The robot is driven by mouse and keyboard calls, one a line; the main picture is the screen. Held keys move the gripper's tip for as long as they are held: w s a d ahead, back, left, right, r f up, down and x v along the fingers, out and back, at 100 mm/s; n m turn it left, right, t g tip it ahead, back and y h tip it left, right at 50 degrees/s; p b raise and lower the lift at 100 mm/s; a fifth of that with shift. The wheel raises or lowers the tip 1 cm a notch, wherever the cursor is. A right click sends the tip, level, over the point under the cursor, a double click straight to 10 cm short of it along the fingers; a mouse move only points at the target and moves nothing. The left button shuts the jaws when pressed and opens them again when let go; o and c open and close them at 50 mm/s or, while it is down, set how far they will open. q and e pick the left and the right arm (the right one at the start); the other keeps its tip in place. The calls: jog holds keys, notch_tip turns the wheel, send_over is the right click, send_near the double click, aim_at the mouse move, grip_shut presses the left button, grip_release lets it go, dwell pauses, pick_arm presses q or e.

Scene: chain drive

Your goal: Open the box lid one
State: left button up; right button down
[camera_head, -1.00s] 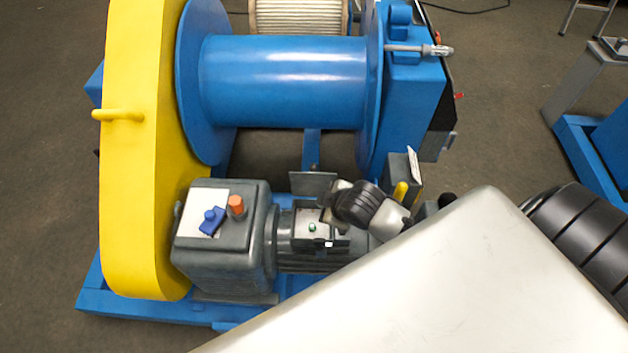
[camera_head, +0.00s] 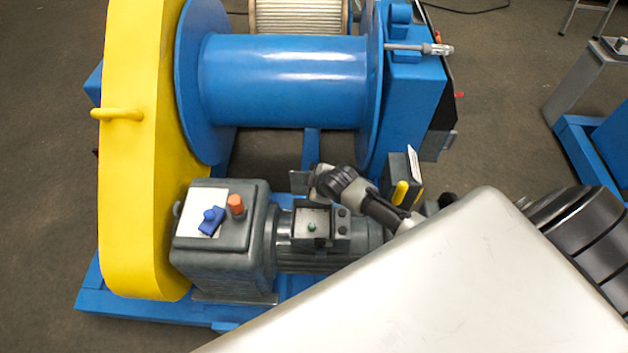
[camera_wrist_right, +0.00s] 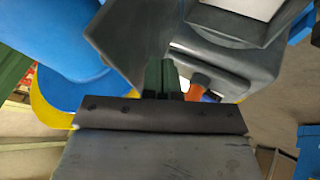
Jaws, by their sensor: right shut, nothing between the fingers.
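A small dark box (camera_head: 312,224) sits on the grey motor, its top open on a pale panel with a green button. A grey plate, seemingly its lid (camera_head: 298,182), stands raised at its back edge, partly hidden by my right wrist (camera_head: 338,181). My right gripper (camera_wrist_right: 164,75) is shut and empty in the right wrist view; its fingertips cannot be made out clearly in the head view. Whether it touches the lid cannot be told. My left gripper is not in view.
A grey gearbox (camera_head: 222,262) with an orange button (camera_head: 236,205) and blue knob (camera_head: 211,220) stands left of the box. A yellow guard (camera_head: 140,200) and blue drum (camera_head: 285,80) lie beyond. A dark box with a yellow handle (camera_head: 400,193) is close right of my wrist.

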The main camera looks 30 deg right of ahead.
jog(key=shift+w+d, duration=0.3)
jog(key=shift+w, duration=0.1)
jog(key=shift+w+r, duration=0.1)
jog(key=w+d, duration=0.1)
jog(key=w, duration=0.1)
jog(key=w+d+b, duration=0.1)
jog(key=w, duration=0.1)
jog(key=shift+w+d, duration=0.1)
jog(key=shift+d, duration=0.25)
jog(key=shift+r, duration=0.1)
